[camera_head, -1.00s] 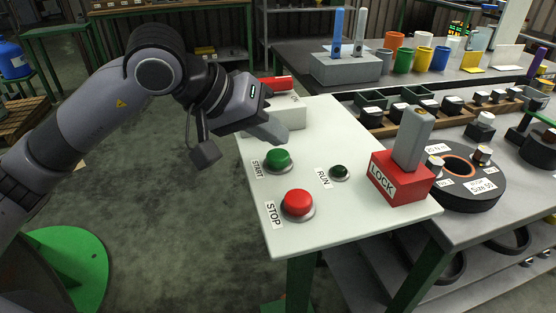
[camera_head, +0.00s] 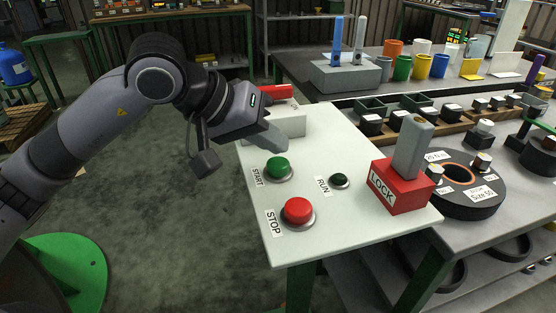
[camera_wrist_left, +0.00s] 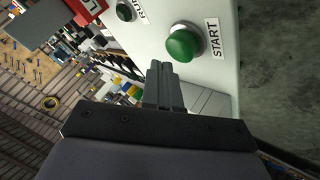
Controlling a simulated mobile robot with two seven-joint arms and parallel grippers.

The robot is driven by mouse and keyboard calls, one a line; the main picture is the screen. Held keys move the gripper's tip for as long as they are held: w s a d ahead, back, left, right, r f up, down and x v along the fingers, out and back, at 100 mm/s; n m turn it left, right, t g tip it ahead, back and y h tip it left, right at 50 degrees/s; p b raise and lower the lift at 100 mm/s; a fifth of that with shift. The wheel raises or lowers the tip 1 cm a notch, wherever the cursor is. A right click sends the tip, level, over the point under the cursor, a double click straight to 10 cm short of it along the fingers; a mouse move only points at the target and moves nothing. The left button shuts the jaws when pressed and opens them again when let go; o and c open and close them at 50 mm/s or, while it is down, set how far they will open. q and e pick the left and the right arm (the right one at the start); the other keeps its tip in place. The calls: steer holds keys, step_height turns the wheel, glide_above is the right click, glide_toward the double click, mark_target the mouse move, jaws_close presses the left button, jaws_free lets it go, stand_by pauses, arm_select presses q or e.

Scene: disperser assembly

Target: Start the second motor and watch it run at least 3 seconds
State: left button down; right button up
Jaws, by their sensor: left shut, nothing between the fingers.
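The green START button (camera_head: 279,167) sits on the white control panel (camera_head: 330,222), with the red STOP button (camera_head: 298,210) in front of it. The dark RUN lamp (camera_head: 340,181) to its right looks unlit. My left gripper (camera_head: 282,147) is shut and empty, its fingertips just behind and above the START button. In the left wrist view the shut fingers (camera_wrist_left: 163,72) point toward the START button (camera_wrist_left: 184,44), with a visible gap. The RUN lamp (camera_wrist_left: 125,11) shows at the top there. My right gripper is not in view, and no second motor can be identified.
A red LOCK block (camera_head: 398,188) with a grey handle (camera_head: 413,148) stands on the panel's right. A white box with a red top (camera_head: 277,122) is at its back left. A round dark fixture (camera_head: 468,195) sits on the bench at right.

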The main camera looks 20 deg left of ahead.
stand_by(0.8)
arm_select(q)
steer(key=shift+f+b, duration=0.5)
steer(key=shift+b, duration=0.15)
steer(key=shift+f+b, duration=0.9)
steer(key=shift+b, duration=0.05)
stand_by(0.9)
steer(key=shift+r, duration=0.1)
steer(key=shift+r+p, duration=0.8)
steer(key=shift+r, duration=0.45)
steer(key=shift+r, duration=0.1)
